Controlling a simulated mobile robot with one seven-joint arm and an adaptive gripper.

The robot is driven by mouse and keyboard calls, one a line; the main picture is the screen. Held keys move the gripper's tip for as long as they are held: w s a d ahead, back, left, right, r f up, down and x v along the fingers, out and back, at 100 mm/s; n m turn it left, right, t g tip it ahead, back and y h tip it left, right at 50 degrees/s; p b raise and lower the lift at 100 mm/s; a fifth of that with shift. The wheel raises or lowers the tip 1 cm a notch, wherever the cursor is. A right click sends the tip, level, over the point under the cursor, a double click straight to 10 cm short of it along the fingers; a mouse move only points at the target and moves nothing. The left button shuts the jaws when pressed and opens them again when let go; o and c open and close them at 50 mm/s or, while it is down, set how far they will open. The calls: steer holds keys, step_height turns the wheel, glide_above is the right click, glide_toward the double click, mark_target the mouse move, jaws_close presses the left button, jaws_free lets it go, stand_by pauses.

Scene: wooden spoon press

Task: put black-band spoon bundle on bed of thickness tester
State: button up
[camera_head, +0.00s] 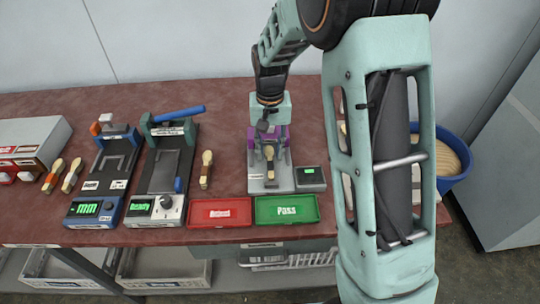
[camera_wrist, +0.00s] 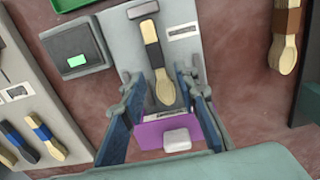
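A wooden spoon bundle with a black band (camera_wrist: 153,54) lies on the grey bed (camera_wrist: 185,62) of a purple-backed device. It lies lengthwise, bowl end toward my gripper. It also shows in the head view (camera_head: 270,153), below my gripper (camera_head: 269,132). In the wrist view my gripper's fingers (camera_wrist: 166,92) stand apart on either side of the bowl end, with gaps to the bundle. A blue device (camera_head: 92,208) at the left has a green "mm" display. I cannot read which device is labelled as the thickness tester.
A device with a blue lever (camera_head: 176,116) stands left of centre. A brown-banded spoon bundle (camera_head: 206,170) lies right of it. Red (camera_head: 220,221) and green (camera_head: 287,219) trays sit at the front edge. A blue bin (camera_head: 460,180) stands at the right. Darker-banded bundles (camera_wrist: 45,136) lie nearby.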

mark_target(270, 159)
step_height(270, 159, up, 9)
stand_by(0.3)
steer(key=shift+w, duration=0.1)
